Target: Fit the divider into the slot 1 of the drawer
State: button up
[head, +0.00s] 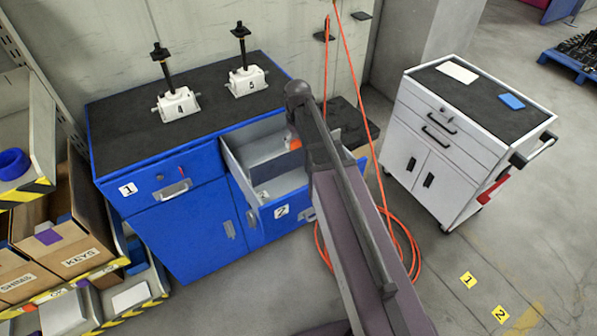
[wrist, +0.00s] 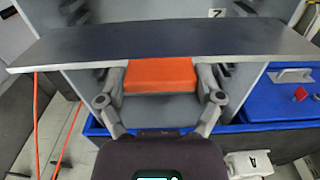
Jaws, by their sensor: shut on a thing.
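The divider (wrist: 60,48) is a wide grey plate with an orange grip block (wrist: 160,75). My gripper (wrist: 160,88) is shut on this orange block, one finger at each side. The plate spans nearly the whole wrist view and hides much of what lies beneath. The orange block shows as a small patch in the head view (head: 295,143), beside my arm, which hides most of the gripper. The open drawer (head: 281,212) is grey inside with a blue front marked 2. Dark slot fittings (wrist: 240,8) show along its walls. I cannot tell whether the divider touches them.
The blue cabinet (head: 185,232) carries two white screw jacks (head: 176,103) (head: 246,80) on its dark top. Its drawer 1 (head: 160,190) is shut. Orange cables (head: 378,150) hang right of the drawer. A white cart (head: 445,165) stands further right.

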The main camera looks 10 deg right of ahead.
aim_at(298, 166)
jog(key=shift+f+b, duration=3.6)
jog(key=shift+f, duration=0.4)
notch_tip(298, 166, down, 4)
jog(key=b, duration=0.4)
jog(key=shift+f, duration=0.25)
jog(key=shift+f+b, duration=0.1)
jog(key=shift+b, duration=0.3)
jog(key=o, duration=1.1)
jog(key=shift+c, duration=0.2)
notch_tip(298, 166, up, 12)
jog(key=p, duration=1.2)
